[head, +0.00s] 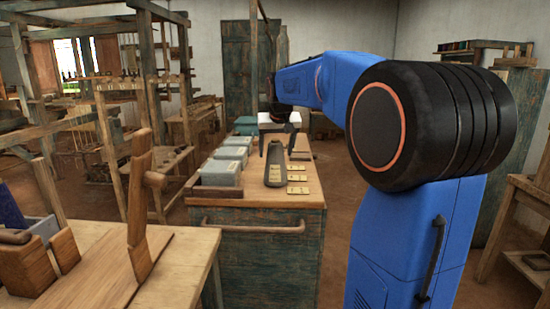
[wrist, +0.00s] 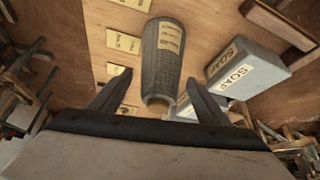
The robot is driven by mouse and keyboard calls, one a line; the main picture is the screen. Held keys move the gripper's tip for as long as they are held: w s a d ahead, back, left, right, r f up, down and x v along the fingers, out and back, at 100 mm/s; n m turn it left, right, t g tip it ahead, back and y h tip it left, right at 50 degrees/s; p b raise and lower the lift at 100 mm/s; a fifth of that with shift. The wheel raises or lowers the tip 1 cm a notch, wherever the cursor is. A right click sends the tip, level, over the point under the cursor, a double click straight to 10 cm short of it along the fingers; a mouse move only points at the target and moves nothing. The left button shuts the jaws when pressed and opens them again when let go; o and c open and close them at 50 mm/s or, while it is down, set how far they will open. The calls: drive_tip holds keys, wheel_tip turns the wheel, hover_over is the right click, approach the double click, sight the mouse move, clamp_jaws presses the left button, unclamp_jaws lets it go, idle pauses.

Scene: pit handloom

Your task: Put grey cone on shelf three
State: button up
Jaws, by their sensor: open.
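The grey cone (head: 274,167) lies on its side on the wooden top of a cabinet, with a pale label on it. In the wrist view the cone (wrist: 162,52) is ribbed and dark grey, with a paler end towards my gripper. My gripper (head: 279,150) is open above the far part of the cone. In the wrist view the two fingers of my gripper (wrist: 155,92) stand either side of the cone's near end, with gaps on both sides. I cannot make out which shelf is shelf three.
Grey boxes (head: 221,173) stand left of the cone; one reads SOAP (wrist: 240,68) in the wrist view. Small labelled cards (head: 298,190) lie to the right. The cabinet (head: 263,250) has a front rail. A loom bench (head: 175,265) is at left; a rack with coloured spools (head: 455,46) is at right.

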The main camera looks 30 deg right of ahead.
drive_tip(key=v, duration=0.7)
drive_tip(key=shift+r, duration=0.15)
